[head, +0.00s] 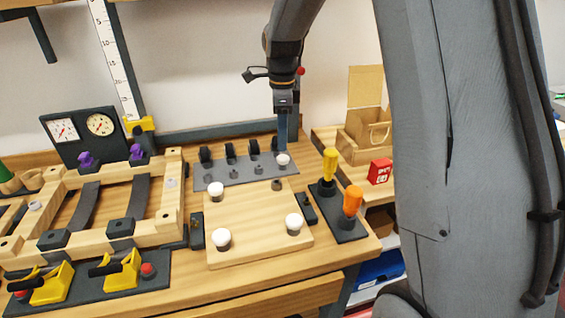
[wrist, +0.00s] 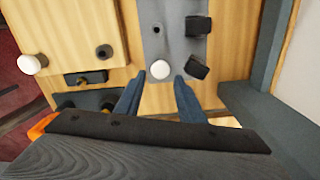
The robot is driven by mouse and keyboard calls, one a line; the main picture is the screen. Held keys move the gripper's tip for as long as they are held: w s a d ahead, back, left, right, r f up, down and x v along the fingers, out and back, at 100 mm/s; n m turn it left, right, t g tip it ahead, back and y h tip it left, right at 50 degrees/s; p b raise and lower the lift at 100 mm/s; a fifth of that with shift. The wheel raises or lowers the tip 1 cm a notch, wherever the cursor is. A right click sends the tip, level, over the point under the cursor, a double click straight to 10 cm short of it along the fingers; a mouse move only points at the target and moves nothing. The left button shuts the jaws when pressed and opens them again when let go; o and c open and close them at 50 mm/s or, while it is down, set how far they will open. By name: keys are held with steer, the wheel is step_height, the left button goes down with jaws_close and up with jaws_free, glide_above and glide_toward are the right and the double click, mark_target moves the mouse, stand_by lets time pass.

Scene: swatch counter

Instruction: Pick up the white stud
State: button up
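Several white studs show in the head view. One white stud (head: 283,160) stands at the right end of the grey plate (head: 235,172), right below my gripper (head: 285,147). In the wrist view this white stud (wrist: 160,70) lies between the tips of my gripper (wrist: 159,79), whose blue fingers are spread apart. I see no firm contact with it. The other white studs stand on the pale wooden board: one at its back left (head: 216,189), one at its front left (head: 222,237) and one at its front right (head: 294,222).
Black clips (head: 229,149) line the back of the grey plate. Yellow (head: 330,163) and orange (head: 352,199) handled tools stand in a dark holder at right. A wooden frame (head: 160,228) and yellow clamps (head: 122,269) fill the left. A red box (head: 380,171) is farther right.

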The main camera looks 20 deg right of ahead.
mark_target(283, 157)
steer(key=shift+d+f+p, duration=0.2)
steer(key=shift+f+p, duration=1.05)
steer(key=shift+f, duration=2.65)
steer(key=c, duration=0.7)
